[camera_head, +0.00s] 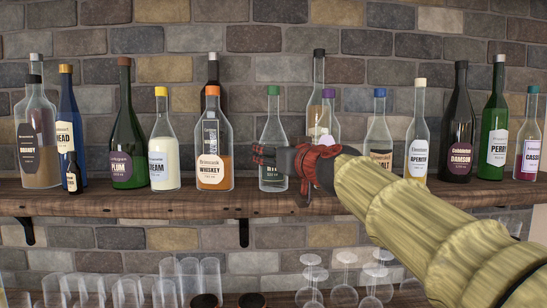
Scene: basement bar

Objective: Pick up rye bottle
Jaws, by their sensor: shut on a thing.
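A clear bottle with a green cap (273,120) stands upright at the middle of the wooden shelf. Its label is mostly covered by my gripper, so I cannot read whether it says rye. My gripper (268,157) reaches in from the right and is shut on this bottle at mid-body. The bottle's base looks level with its neighbours on the shelf. No other label that I can read says rye.
The whiskey bottle (213,145) stands close on the left. A purple-capped bottle (329,112) and a tall dark-capped bottle (318,85) stand just right, partly hidden by my arm. Several glasses (180,278) stand below the wooden shelf (130,204).

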